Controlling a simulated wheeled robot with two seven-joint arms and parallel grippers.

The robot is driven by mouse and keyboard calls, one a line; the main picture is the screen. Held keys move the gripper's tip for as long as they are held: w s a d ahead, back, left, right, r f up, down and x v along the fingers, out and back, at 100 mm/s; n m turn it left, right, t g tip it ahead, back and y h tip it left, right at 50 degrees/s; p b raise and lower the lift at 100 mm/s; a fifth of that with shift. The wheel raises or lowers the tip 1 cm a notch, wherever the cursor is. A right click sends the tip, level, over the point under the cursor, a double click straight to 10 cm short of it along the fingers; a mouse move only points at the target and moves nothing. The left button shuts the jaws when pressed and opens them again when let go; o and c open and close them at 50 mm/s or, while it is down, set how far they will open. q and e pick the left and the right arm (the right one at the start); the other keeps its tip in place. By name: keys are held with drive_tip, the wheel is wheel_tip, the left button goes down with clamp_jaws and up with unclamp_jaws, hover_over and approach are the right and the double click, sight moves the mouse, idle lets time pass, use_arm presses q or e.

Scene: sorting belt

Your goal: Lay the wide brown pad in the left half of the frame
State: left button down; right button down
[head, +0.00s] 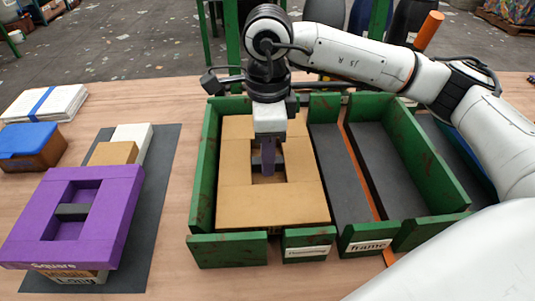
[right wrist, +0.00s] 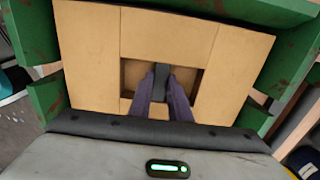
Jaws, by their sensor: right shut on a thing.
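The wide brown pad (head: 300,206) is inside the left half of the green-walled frame (head: 204,165), lying about level. It has a square recess with a dark grip bar in the middle. My right gripper (head: 268,168) points down into this recess. In the right wrist view its purple fingers (right wrist: 164,97) are shut on the dark bar of the pad (right wrist: 90,60), with green walls around it. I cannot tell whether the pad rests fully on the frame's floor. My left gripper is not in view.
A purple pad marked "Square" (head: 110,205) sits on other blocks on a dark mat (head: 165,160) at the left. A blue-topped box (head: 30,145) and a white stack (head: 45,103) stand farther left. The frame's right part (head: 385,165) shows a bare grey floor.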

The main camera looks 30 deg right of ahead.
drive_tip(key=shift+f+b, duration=0.3)
drive_tip(key=shift+f, duration=0.15)
drive_tip(key=c, duration=1.6)
unclamp_jaws()
drive_tip(key=shift+o, duration=0.2)
wheel_tip(320, 180, up, 10)
drive_tip(key=p, duration=0.1)
drive_tip(key=shift+r, duration=0.15)
